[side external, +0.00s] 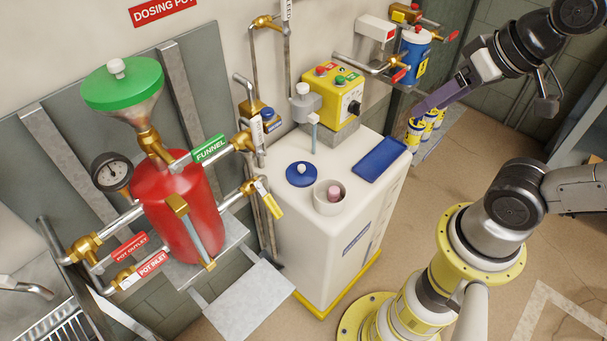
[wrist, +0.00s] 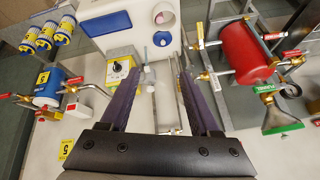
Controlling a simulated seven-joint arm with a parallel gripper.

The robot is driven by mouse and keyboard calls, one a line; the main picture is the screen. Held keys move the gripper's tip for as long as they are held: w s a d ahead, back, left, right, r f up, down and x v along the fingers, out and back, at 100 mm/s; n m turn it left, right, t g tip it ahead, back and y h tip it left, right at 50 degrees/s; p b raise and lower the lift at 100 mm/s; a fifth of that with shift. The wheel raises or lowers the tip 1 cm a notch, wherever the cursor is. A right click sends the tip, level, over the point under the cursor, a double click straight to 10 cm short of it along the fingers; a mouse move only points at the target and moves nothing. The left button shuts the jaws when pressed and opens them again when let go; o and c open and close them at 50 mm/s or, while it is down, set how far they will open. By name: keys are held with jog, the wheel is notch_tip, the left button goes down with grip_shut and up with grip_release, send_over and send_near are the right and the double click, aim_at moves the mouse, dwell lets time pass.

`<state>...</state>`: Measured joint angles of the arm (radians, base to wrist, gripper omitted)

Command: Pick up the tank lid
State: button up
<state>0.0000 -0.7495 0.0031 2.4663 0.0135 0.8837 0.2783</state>
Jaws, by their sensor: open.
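The tank lid (side external: 299,180) is a blue disc with a white knob. It lies on top of the white tank (side external: 345,240), beside the tank's round opening (side external: 322,208), which has a pink item inside. In the wrist view the lid (wrist: 162,39) shows just beyond the fingertips. My gripper (side external: 416,108) is up at the right in the side view, apart from the lid. Its two purple fingers are spread and empty in the wrist view (wrist: 160,62).
A blue tray (side external: 381,160) lies on the tank top. A yellow control box (side external: 333,92) and a grey pump (side external: 303,103) stand at the back of the tank. A red pot (side external: 178,205) with a green-covered funnel (side external: 122,83) is at left. Yellow-and-blue cans (side external: 415,132) stand at right.

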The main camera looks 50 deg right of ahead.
jog(key=w+r+m, duration=0.3)
jog(key=w+m, duration=0.1)
jog(key=m+g+y, duration=0.1)
jog(key=m+g, duration=0.5)
jog(key=m, duration=0.7)
send_over(302, 166)
jog(key=f, duration=3.2)
jog(key=shift+s+d+f, duration=0.1)
jog(key=shift+d+f, duration=0.1)
jog(key=shift+f, duration=0.2)
jog(key=shift+a+f, duration=0.2)
jog(key=shift+f, duration=2.7)
grip_shut()
